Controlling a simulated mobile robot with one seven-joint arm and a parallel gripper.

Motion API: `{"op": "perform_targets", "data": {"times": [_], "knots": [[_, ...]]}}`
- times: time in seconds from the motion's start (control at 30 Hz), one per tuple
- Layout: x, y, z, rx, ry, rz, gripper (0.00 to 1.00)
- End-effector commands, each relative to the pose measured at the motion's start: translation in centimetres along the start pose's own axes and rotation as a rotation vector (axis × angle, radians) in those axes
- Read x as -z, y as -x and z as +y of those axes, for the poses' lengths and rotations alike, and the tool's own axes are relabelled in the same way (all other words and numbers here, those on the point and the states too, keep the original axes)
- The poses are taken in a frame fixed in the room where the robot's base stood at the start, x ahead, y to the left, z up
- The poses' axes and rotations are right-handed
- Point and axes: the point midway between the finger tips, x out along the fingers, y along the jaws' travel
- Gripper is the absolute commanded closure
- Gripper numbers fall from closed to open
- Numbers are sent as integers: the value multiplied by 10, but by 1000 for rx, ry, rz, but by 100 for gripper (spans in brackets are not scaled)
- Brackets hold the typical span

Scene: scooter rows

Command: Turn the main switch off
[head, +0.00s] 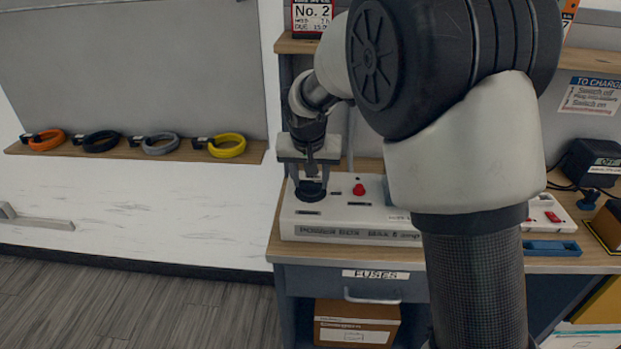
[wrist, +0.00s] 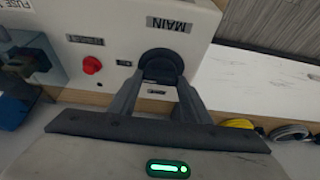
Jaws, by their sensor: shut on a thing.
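The power box (head: 345,222) is a white case on the wooden bench top. Its main switch is a round black rotary knob (head: 311,190) at the left end of the top face. In the wrist view the knob (wrist: 160,66) sits below a label (wrist: 169,24) reading MAIN. My gripper (head: 310,172) comes down from above and is shut on the knob, with a finger on each side of it in the wrist view (wrist: 160,84). The fingers and knob partly hide each other, so the knob's setting is unclear. Small labels beside it are too blurred to read.
A red button (head: 359,189) stands right of the knob on the box. My arm hides the box's right part. A charger (head: 592,162) and a blue tray (head: 551,250) are at right. A shelf with coiled cables (head: 160,145) is at left. A FUSES drawer (head: 365,284) lies below.

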Motion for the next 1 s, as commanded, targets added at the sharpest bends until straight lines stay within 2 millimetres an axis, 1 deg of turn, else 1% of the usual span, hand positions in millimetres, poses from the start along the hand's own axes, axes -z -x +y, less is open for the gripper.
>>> {"op": "perform_targets", "data": {"times": [0.27, 0.47, 1.0], "knots": [[0, 1, 1, 15, 39, 0, 79], [1, 2, 3, 58, 139, -2, 79], [3, 2, 7, 250, 592, -2, 79]]}}
